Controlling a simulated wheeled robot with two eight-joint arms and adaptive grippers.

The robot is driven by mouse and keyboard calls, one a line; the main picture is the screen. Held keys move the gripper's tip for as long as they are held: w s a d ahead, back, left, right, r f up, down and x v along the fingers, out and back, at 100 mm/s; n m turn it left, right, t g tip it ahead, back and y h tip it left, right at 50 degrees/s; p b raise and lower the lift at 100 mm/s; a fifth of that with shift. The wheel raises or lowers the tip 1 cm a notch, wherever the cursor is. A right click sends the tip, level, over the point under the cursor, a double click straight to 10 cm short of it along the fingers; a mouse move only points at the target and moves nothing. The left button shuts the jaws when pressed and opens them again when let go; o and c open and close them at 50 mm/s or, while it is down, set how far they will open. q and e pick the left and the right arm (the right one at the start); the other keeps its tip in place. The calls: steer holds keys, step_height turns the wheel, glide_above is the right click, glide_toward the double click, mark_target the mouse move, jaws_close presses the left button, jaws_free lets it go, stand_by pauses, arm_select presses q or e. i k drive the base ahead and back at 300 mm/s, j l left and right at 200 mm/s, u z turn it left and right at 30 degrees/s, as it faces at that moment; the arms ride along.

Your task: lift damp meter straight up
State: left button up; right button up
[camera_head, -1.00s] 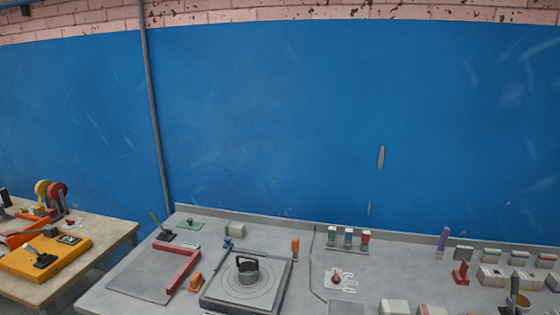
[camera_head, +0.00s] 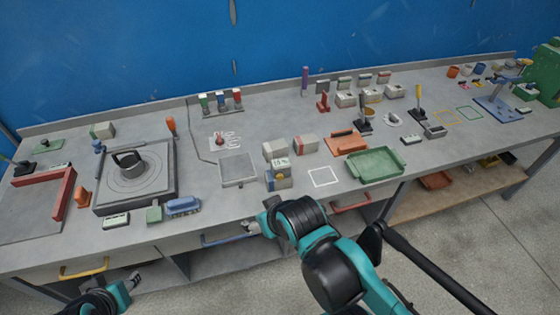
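My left gripper (camera_head: 132,284) is low in front of the bench at the lower left. Both are too small to read as open or shut.
A round mould plate (camera_head: 105,196) with a dark-handled cylinder (camera_head: 129,160) lies at the left. Pale blocks stand behind the yellow-knobbed box.

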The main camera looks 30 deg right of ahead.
mark_target(282, 166)
steer(key=i+l+z, duration=0.2)
steer(key=z, duration=0.15)
steer(key=i+l+z, duration=0.1)
steer(key=i+z, duration=0.4)
steer(key=z, duration=0.2)
